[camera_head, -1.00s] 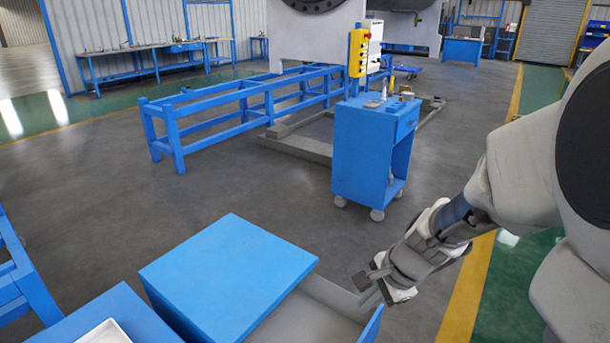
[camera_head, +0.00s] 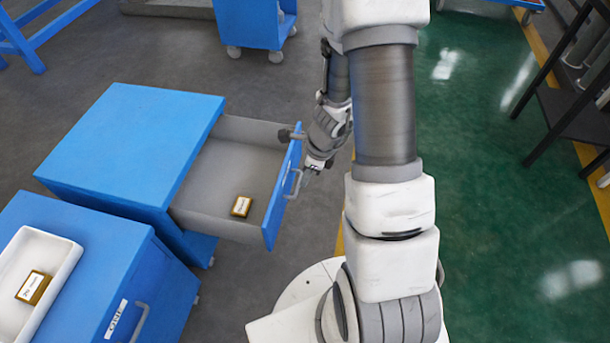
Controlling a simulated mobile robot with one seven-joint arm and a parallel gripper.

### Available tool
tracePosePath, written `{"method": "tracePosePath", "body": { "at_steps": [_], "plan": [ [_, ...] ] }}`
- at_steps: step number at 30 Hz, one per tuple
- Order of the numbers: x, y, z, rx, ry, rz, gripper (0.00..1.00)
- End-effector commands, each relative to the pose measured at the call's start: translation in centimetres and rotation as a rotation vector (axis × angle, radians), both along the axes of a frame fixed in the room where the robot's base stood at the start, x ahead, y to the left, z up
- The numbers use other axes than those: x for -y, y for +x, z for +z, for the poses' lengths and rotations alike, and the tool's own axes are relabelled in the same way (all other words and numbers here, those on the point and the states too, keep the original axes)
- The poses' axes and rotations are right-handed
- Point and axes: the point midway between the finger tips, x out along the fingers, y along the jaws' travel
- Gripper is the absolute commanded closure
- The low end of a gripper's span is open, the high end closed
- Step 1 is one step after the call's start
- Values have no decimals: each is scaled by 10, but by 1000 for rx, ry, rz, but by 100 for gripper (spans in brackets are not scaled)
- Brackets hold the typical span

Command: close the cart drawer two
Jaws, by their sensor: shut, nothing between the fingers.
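The cart drawer (camera_head: 235,178) is pulled out to the right from the blue cart (camera_head: 140,140). Its label is not visible, so I cannot confirm that it is drawer two. A grey handle (camera_head: 294,184) is on the outside of its blue front panel (camera_head: 283,195). My gripper (camera_head: 309,167) is at the outer side of that panel, close to its far end and the handle. It is shut with nothing held. I cannot tell whether it touches the panel or handle. A small gold box (camera_head: 241,206) with a white label lies inside the drawer.
A second blue cart (camera_head: 95,270), with a label that seems to read "ONE", stands nearer at lower left. A white tray (camera_head: 62,262) with another gold box (camera_head: 33,287) is on it. Another wheeled blue cart (camera_head: 250,20) stands behind.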

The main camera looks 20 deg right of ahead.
Motion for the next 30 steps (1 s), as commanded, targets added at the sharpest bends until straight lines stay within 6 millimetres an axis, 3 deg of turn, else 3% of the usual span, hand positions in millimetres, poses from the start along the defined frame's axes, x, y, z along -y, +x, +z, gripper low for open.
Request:
{"method": "tracePosePath", "body": {
  "at_steps": [1,8,18,30],
  "plan": [
    [-2,1,-17,-2,3,-2,100],
    [-11,7,-59,-1,2,0,100],
    [-40,29,-54,1,-1,4,100],
    [-44,31,-54,1,1,1,100]
  ]
}}
